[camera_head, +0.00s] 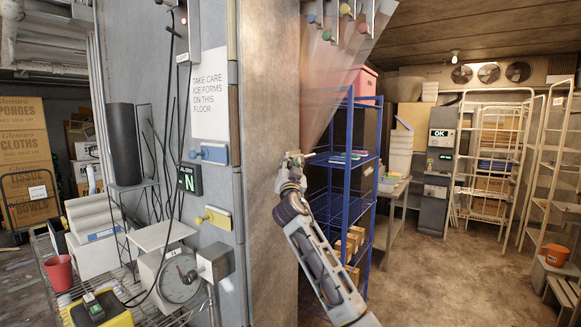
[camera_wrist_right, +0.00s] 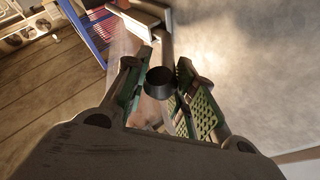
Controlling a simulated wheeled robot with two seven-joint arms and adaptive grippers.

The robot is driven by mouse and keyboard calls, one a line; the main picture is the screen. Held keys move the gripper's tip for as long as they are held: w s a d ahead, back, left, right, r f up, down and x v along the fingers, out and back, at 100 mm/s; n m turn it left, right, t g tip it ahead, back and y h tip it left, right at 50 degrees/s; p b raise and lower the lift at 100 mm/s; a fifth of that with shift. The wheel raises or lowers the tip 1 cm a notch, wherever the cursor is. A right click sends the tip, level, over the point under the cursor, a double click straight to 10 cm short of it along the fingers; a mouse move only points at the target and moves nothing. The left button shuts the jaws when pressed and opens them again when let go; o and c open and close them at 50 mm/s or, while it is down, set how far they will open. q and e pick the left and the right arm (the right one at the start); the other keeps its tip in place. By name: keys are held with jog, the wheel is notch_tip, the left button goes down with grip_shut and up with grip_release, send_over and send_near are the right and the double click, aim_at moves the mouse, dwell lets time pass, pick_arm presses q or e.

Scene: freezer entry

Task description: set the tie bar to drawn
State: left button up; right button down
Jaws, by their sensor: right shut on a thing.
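My right gripper (camera_head: 292,160) is at the edge of the doorway's pale jamb, beside the lower end of the clear strip curtain (camera_head: 335,75). In the right wrist view my right gripper (camera_wrist_right: 160,92) has its green-padded fingers on both sides of a dark round knob (camera_wrist_right: 160,78), shut on it. A pale bar (camera_wrist_right: 146,17) shows beyond the knob; I take it as the tie bar, though its joint with the knob is unclear. The curtain narrows downward toward the gripper, so it looks gathered at the left. My left gripper is not in view.
A blue shelf rack (camera_head: 345,215) stands close behind my right arm. The wall left of the jamb carries a blue handle (camera_head: 210,153), a yellow handle (camera_head: 214,218) and a sign (camera_head: 209,95). The floor (camera_head: 450,275) at the right is clear.

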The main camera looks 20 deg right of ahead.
jog(key=shift+s+a+f+b, duration=0.15)
jog(key=shift+s+a+b, duration=0.25)
jog(key=shift+a, duration=0.15)
jog(key=s+a+b, duration=0.3)
jog(key=s+a, duration=0.1)
jog(key=a, duration=0.1)
jog(key=shift+s+a, duration=0.15)
jog(key=shift+a, duration=0.05)
jog(key=c, duration=1.1)
grip_release()
jog(key=shift+c, duration=0.2)
jog(key=shift+r, duration=0.2)
jog(key=v, duration=1.2)
